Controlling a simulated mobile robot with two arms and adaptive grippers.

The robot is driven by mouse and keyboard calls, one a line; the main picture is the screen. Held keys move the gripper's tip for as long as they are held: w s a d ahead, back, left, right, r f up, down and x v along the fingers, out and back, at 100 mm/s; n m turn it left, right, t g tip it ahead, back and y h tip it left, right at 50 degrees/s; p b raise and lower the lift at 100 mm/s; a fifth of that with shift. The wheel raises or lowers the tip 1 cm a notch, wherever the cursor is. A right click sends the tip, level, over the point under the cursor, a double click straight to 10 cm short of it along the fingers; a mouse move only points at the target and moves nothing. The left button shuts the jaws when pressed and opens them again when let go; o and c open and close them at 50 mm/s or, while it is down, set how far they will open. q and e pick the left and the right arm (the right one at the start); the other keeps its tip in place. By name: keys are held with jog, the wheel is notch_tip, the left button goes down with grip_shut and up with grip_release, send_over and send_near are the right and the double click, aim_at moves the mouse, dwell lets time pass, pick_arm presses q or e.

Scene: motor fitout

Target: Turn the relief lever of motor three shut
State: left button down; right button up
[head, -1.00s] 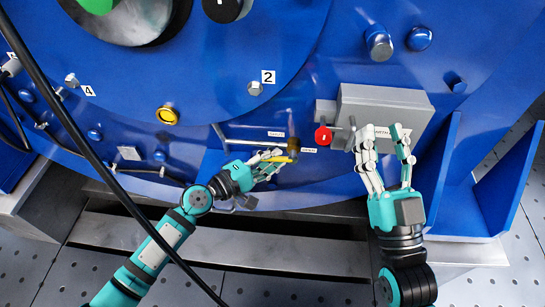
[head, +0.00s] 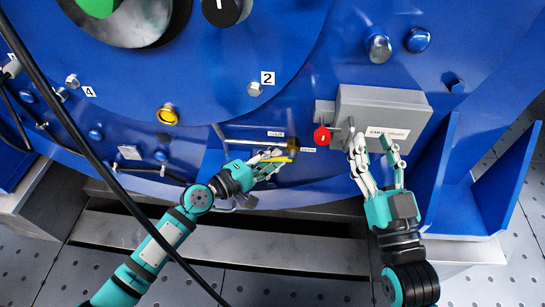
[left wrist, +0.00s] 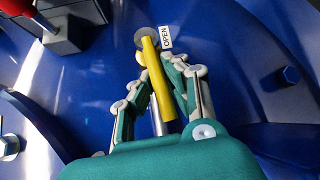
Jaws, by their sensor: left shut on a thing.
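The relief lever has a yellow handle (head: 276,160), low on the blue motor casing. My left gripper (head: 272,160) is shut on this handle. In the left wrist view the yellow handle (left wrist: 157,78) runs between the fingers of my left gripper (left wrist: 162,72). A label reading OPEN (left wrist: 166,37) is beside the lever's far end. In the head view two small white labels (head: 308,149) are near the lever, too small to read surely. My right gripper (head: 372,142) is open and empty, with its fingers up in front of the grey box.
A grey box (head: 382,106) with a red knob (head: 322,135) at its lower left is on the casing. A blue bracket (head: 490,185) stands at the right. A black cable (head: 85,147) crosses the left side. A yellow ring fitting (head: 167,115) is left of the lever.

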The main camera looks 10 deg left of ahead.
pick_arm(q)
jog(key=shift+w+r, duration=0.15)
jog(key=shift+r, duration=0.35)
jog(key=c, duration=1.5)
grip_release()
jog(key=shift+a, duration=0.1)
jog(key=shift+o, duration=0.9)
jog(key=shift+f, duration=0.2)
jog(key=v, duration=1.2)
